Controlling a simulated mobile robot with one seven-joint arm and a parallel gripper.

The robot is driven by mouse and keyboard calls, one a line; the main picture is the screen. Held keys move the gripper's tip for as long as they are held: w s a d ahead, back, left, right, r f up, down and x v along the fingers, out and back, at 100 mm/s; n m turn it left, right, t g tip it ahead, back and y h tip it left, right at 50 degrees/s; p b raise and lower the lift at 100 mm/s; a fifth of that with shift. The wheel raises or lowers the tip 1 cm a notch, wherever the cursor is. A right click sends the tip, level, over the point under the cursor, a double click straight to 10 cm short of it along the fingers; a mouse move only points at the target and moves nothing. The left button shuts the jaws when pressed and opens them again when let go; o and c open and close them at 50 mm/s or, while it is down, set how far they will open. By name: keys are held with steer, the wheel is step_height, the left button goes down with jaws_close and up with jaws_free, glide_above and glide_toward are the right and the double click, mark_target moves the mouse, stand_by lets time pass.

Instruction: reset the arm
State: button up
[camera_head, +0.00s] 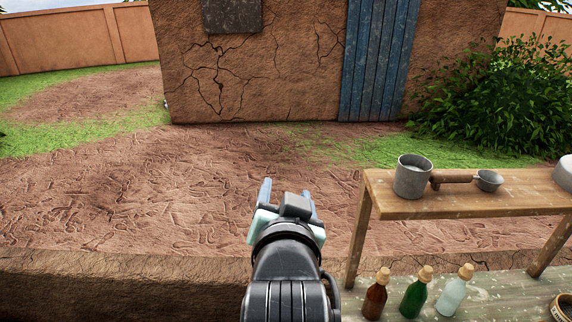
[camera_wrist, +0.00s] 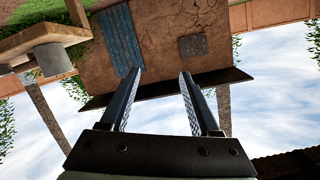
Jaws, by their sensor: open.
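My gripper (camera_head: 288,192) is in the lower middle of the head view, held up in front of the muddy ground and left of the wooden shelf. It points away from me toward the cracked mud building. In the wrist view my gripper (camera_wrist: 158,82) shows two dark fingers well apart with nothing between them. The wrist view is upside down, with the building at the top and sky below.
A wooden shelf (camera_head: 520,189) on the right carries a metal pot (camera_head: 412,176) and a ladle (camera_head: 488,180). Below it stand brown (camera_head: 375,297), green (camera_head: 416,294) and clear (camera_head: 455,292) corked bottles. A mud building (camera_head: 270,75) with a blue door (camera_head: 378,60) stands behind. Left of my gripper is free.

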steer(key=s+r+n+t+b, duration=0.1)
steer(key=s+r+t, duration=0.5)
steer(key=r, duration=0.8)
steer(key=s+r+n+t+b, duration=0.1)
steer(key=s+r+n+t, duration=0.2)
steer(key=r, duration=1.1)
steer(key=s+t, duration=0.3)
steer(key=s, duration=0.3)
steer(key=shift+r, duration=0.15)
steer(key=shift+w, duration=0.1)
